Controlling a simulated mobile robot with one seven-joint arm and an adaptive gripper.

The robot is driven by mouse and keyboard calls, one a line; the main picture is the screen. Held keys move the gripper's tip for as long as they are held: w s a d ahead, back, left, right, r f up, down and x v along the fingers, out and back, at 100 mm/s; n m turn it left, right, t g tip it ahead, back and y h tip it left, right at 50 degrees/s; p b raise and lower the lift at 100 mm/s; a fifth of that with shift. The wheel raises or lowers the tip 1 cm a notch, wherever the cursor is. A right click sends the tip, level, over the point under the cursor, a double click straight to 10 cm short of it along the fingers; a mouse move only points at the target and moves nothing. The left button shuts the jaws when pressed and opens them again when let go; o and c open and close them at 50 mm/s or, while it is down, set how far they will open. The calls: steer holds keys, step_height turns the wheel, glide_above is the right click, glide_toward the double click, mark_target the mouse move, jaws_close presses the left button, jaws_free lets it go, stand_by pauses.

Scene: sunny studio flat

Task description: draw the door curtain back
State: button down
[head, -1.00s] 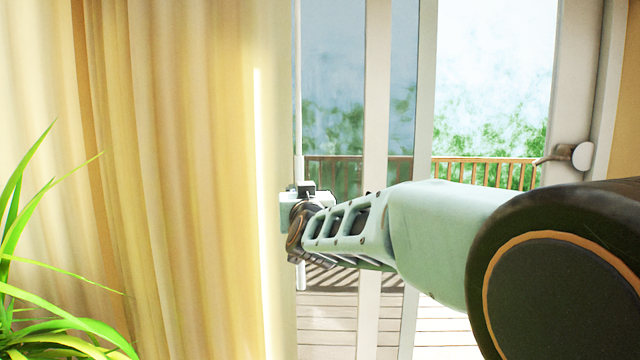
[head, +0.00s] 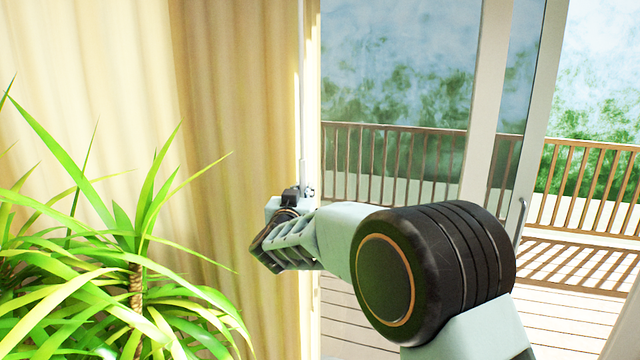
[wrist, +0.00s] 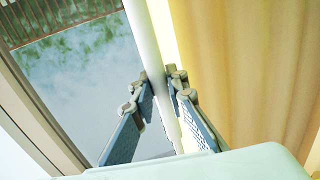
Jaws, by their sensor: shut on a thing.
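The door curtain (head: 225,90) is pale yellow and hangs in folds on the left of the head view. It also fills the right of the wrist view (wrist: 240,70). A thin white draw rod (head: 302,100) hangs upright along its right edge. My gripper (head: 290,197) is at this rod, low on the curtain's edge. In the wrist view my gripper (wrist: 158,82) has a finger on each side of the white rod (wrist: 143,35) and is shut on it. The glass door (head: 395,70) shows uncovered right of the curtain. The curtain's top is out of view.
A wooden deck and railing (head: 395,160) lie beyond the glass. A door handle (head: 520,220) shows at the right.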

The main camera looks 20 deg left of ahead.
steer(key=shift+s+a+r, duration=0.1)
steer(key=shift+a+r, duration=0.05)
steer(key=shift+a, duration=0.15)
steer(key=c, duration=2.3)
jaws_free()
steer(key=o, duration=0.4)
steer(key=shift+a, duration=0.2)
steer(key=shift+d, duration=0.15)
steer(key=v, duration=1.2)
